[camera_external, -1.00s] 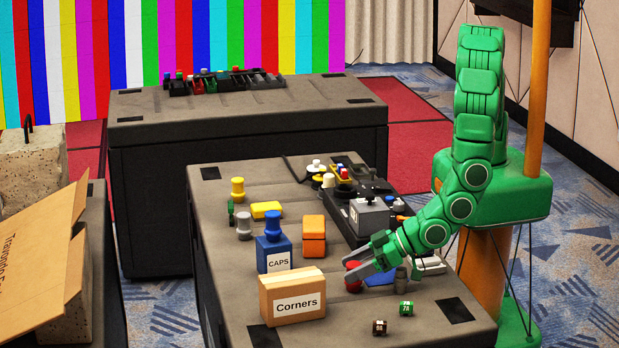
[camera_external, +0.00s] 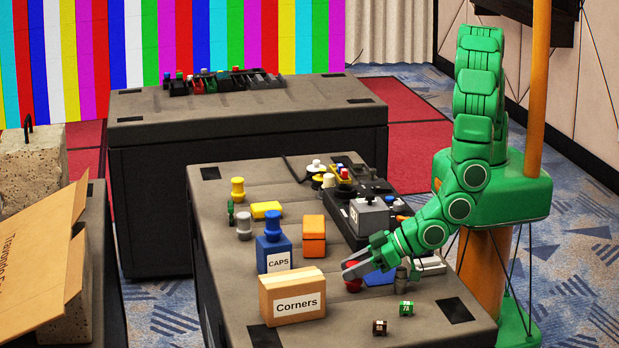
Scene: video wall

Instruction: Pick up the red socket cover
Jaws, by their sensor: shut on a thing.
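The red socket cover (camera_external: 353,286) is a small round red piece near the front right of the near case top. My gripper (camera_external: 356,268) reaches in from the right, low over the case, with its grey fingers closed on the red cover. The fingers hide the upper part of the cover. I cannot tell whether the cover still touches the case top.
The cardboard Corners box (camera_external: 293,297) stands just left of my gripper, and the blue CAPS box (camera_external: 274,258) is behind it. A blue block (camera_external: 380,278) and a dark grey cylinder (camera_external: 401,278) lie close to the right. Two small cubes (camera_external: 406,308) sit in front.

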